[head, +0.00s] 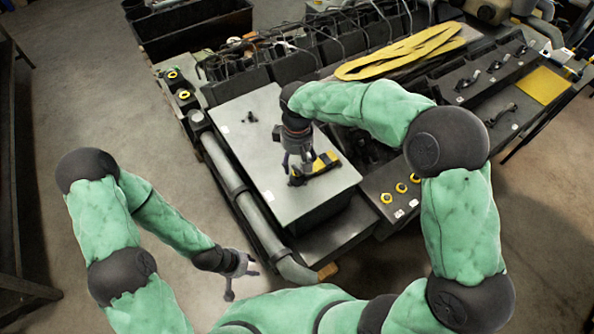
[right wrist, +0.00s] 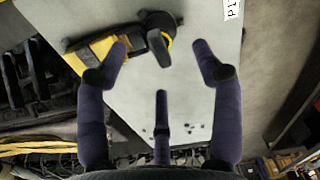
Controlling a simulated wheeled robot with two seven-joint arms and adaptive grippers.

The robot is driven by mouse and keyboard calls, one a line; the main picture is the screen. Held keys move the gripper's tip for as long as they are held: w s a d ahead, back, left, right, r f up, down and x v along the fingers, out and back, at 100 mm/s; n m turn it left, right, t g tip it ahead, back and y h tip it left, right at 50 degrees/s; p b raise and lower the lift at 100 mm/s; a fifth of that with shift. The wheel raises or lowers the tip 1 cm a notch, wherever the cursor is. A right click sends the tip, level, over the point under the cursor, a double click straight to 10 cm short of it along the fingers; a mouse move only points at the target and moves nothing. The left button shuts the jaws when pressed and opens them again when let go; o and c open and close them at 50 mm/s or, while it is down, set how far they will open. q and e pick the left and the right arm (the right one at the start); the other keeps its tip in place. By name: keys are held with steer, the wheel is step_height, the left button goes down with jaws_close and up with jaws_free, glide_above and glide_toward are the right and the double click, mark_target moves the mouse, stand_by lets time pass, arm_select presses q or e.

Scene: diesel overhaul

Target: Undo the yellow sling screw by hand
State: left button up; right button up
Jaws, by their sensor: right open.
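A yellow-and-black bar (head: 325,162) lies on the grey top plate of the engine block, partly hidden by my right gripper. In the right wrist view, a dark knob (right wrist: 157,38) with a yellow ring around it sits at the end of this yellow bar (right wrist: 97,50); I take it for the sling screw. My right gripper (head: 299,178) is above the plate, pointing down. In the wrist view its fingers are spread and empty, with the knob between and beyond the two outer ones. My left gripper (head: 240,280) hangs low at the front left, its fingers apart and empty.
The grey top plate (head: 245,160) has a small dark part (head: 249,117) on it. A thick grey pipe (head: 236,185) runs along its left side. Several yellow-ringed knobs (head: 386,198) sit on the ledges. Yellow slings (head: 400,52) lie at the back. The floor at left is clear.

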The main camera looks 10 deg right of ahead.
mark_target(297, 168)
steer(key=shift+f+m+b, duration=0.1)
steer(key=shift+m+b, duration=0.25)
steer(key=shift+m, duration=0.85)
step_height(297, 168, down, 5)
steer(key=b, duration=0.3)
